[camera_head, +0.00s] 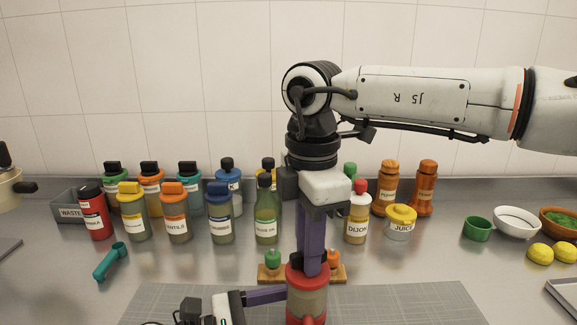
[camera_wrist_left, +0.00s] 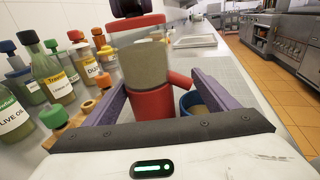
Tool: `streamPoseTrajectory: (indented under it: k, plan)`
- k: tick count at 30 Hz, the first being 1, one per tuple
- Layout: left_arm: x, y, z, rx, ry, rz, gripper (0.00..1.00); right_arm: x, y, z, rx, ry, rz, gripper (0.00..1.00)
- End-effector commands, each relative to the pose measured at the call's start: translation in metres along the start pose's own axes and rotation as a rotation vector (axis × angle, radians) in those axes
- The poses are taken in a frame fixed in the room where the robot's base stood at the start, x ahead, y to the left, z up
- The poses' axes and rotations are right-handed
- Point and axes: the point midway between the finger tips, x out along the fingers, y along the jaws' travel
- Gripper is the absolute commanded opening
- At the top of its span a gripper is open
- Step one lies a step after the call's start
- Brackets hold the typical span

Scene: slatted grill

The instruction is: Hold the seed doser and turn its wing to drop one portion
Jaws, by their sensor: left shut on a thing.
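The seed doser (camera_head: 306,279) stands upright at the front middle, with red ends and a grey-beige body. In the left wrist view the doser (camera_wrist_left: 145,66) shows its red spout sticking out to the right. My left gripper (camera_head: 283,294) comes in low from the left and is shut on the doser's body, one purple finger on each side. My right gripper (camera_head: 312,268) points down from above, its purple fingers at the dark wing (camera_head: 296,258) on top. Its fingers overlap the wing, so its grip is unclear. A blue cup (camera_wrist_left: 188,101) is below the spout, partly hidden.
A grey cutting mat (camera_head: 410,303) lies under the doser. A small wooden rack (camera_head: 268,275) with little shakers is close behind. Bottles such as the olive oil (camera_head: 265,225) line the back. A teal scoop (camera_head: 110,262) lies left. Bowls (camera_head: 516,221) and lemons (camera_head: 540,252) are right.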

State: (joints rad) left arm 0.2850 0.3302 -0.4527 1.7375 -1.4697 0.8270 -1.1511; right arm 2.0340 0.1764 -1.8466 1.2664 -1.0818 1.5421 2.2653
Motion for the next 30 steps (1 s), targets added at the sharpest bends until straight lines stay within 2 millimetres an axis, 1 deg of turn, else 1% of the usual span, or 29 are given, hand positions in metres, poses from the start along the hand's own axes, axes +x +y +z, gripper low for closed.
streamPoseTrajectory:
  k: [1, 3, 4, 11, 14, 30]
  plan:
    - [0.0, 0.0, 0.0, -0.001, 0.001, 0.001, 0.53, -0.001, 0.0, 0.0, -0.001, 0.0, 0.0, 0.23]
    - [0.0, 0.0, 0.0, -0.001, 0.001, 0.001, 0.53, -0.001, 0.0, 0.0, -0.002, 0.0, 0.0, 0.34]
    - [0.0, 0.0, 0.0, -0.001, 0.001, 0.001, 0.53, -0.001, 0.0, 0.0, -0.002, 0.0, 0.0, 0.38]
    - [0.0, 0.0, 0.0, -0.001, 0.001, 0.001, 0.53, 0.0, 0.0, 0.0, -0.003, 0.0, 0.0, 0.38]
    - [0.0, 0.0, 0.0, -0.001, 0.001, 0.001, 0.53, -0.004, 0.0, 0.0, -0.003, 0.0, 0.001, 0.38]
    - [0.0, 0.0, 0.0, -0.001, 0.0, 0.0, 0.53, -0.055, 0.001, 0.0, -0.003, 0.001, 0.002, 0.38]
